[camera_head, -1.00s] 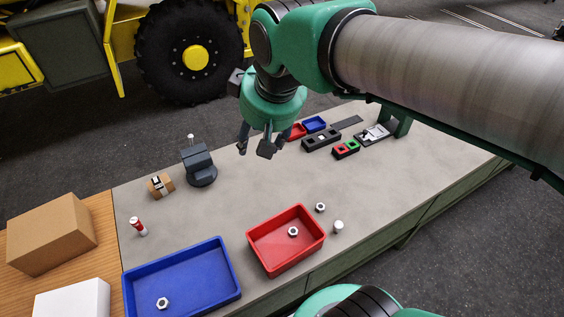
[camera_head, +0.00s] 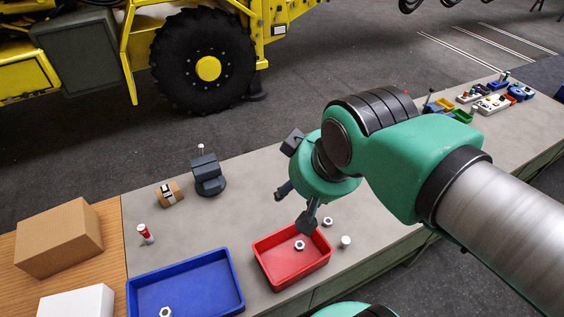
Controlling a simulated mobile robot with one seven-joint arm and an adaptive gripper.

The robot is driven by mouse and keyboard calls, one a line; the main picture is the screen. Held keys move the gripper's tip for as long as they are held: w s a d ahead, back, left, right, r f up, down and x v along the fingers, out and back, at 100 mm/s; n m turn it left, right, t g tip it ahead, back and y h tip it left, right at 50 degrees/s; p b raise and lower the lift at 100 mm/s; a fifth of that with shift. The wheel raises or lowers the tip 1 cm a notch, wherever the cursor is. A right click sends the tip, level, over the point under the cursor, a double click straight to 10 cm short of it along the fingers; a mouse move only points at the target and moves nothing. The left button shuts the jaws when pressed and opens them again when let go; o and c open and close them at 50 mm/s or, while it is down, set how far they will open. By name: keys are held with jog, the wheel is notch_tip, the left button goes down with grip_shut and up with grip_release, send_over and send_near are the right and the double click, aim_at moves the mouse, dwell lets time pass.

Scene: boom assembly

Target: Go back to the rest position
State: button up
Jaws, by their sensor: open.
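My gripper (camera_head: 293,208) is open and empty. It hangs above the grey bench (camera_head: 235,215), at the back edge of the red tray (camera_head: 292,272) in the picture. Its two fingers are spread apart, one to the left and one lower right. My arm comes in from the right and hides part of the bench behind it.
The red tray holds a nut (camera_head: 299,245); another nut (camera_head: 327,221) and a bolt (camera_head: 345,242) stand beside it. A blue tray (camera_head: 190,285) holds one nut. A vise (camera_head: 208,175), a small brown block (camera_head: 168,195), a red-and-white cylinder (camera_head: 145,234) and boxes (camera_head: 60,238) stand left.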

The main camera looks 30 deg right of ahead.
notch_tip(320, 180, down, 9)
jog(key=b, duration=0.9)
jog(key=shift+r, duration=0.15)
jog(key=shift+c, duration=0.2)
dwell(0.9)
